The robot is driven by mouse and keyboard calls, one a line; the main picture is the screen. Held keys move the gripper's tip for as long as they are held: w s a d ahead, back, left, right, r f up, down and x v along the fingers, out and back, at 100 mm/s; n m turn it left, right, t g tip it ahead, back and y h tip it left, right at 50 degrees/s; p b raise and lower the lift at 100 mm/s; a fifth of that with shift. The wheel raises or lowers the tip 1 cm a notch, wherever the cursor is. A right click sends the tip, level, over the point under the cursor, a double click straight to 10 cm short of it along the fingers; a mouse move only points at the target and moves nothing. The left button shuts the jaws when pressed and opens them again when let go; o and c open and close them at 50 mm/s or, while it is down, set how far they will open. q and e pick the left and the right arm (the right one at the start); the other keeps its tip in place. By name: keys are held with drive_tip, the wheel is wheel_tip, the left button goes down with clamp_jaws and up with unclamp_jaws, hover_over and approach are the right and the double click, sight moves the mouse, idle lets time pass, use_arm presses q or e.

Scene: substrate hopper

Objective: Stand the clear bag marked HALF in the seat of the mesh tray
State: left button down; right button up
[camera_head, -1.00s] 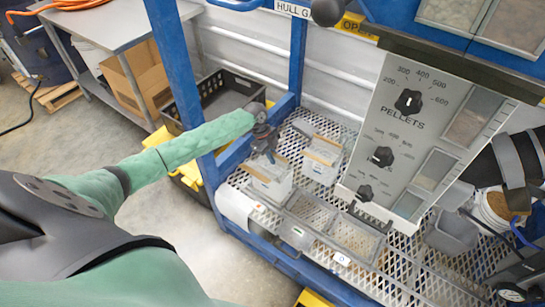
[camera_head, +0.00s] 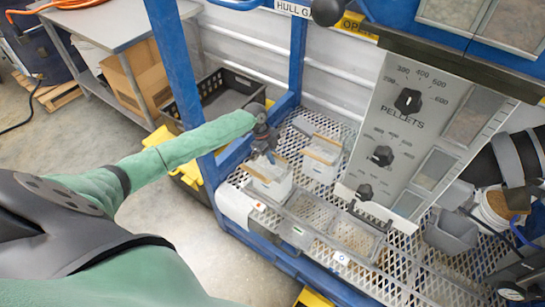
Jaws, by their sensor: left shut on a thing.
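My left gripper (camera_head: 267,156) reaches in from the left and is shut at the top of a clear bag (camera_head: 270,184) with pale contents and a tan strip along its top. The bag is upright over the left part of the mesh tray (camera_head: 405,268); I cannot tell whether its base touches the mesh. A second, similar clear bag (camera_head: 321,162) stands just right of it, apart from the gripper. Any HALF marking is too small to read on either bag. My right gripper is not in view.
Two shallow clear bins (camera_head: 354,236) sit at the tray's front edge. A sloping grey panel with dials (camera_head: 409,101) overhangs the tray on the right. A blue post (camera_head: 180,75) stands left of the bags. A grey scoop (camera_head: 450,233) lies at right.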

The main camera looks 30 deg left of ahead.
use_arm(q)
drive_tip(key=shift+f, duration=0.25)
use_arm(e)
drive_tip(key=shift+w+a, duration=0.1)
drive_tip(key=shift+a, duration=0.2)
use_arm(q)
drive_tip(key=c, duration=1.5)
unclamp_jaws()
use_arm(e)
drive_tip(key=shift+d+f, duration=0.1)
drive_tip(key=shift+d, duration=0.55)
